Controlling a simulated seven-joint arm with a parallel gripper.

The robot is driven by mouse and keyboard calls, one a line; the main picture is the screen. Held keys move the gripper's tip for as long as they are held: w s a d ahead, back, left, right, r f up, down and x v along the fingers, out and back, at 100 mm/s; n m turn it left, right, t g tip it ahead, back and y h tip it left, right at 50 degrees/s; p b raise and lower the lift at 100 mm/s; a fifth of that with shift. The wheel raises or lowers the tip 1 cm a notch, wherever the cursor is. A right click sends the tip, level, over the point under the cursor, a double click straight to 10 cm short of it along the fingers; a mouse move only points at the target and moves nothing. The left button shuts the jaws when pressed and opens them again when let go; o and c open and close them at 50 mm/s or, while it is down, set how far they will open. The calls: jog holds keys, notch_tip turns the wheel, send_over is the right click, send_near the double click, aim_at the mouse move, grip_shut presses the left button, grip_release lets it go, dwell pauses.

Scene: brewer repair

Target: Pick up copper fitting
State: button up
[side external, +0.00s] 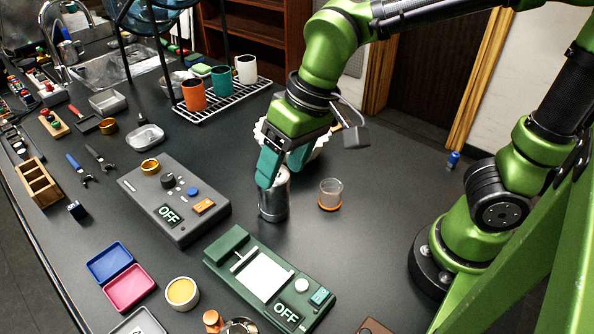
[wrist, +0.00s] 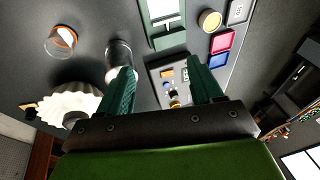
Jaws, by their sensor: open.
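My gripper (side external: 284,168) is open, with its two teal fingers pointing down beside a silver metal canister (side external: 273,204). In the wrist view the fingertips (wrist: 160,70) are apart with nothing held between them, and the dark canister (wrist: 118,52) shows by the left finger. A small copper-coloured piece (side external: 212,319) stands at the bottom edge of the side view, well away from my gripper; it may be the copper fitting. I cannot tell for certain which is the fitting.
A green OFF device (side external: 228,243) lies in front of the canister. A clear cup on an orange base (side external: 331,192) is to its right, and a white fluted bowl (wrist: 62,104) is behind my gripper. A rack with mugs (side external: 222,103) stands behind. Blue and pink trays (side external: 128,288) lie front left.

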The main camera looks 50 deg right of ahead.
aim_at(210, 315)
jog(key=a+f+m+g+h, duration=0.1)
jog(key=a+f+m, duration=0.1)
jog(key=a, duration=0.8)
jog(key=a+f+m+g+h, duration=0.2)
jog(key=a+f, duration=0.1)
jog(key=a, duration=0.6)
jog(key=f, duration=1)
jog(key=shift+s+f, duration=0.1)
jog(key=shift+s, duration=0.25)
jog(key=shift+w+a+f, duration=0.1)
jog(key=shift+w+f, duration=0.05)
jog(key=shift+f, duration=1.35)
jog(key=shift+w+f, duration=0.1)
jog(key=shift+f, duration=1.4)
jog(key=shift+c, duration=0.4)
jog(key=shift+r, duration=0.1)
jog(key=c, duration=1.1)
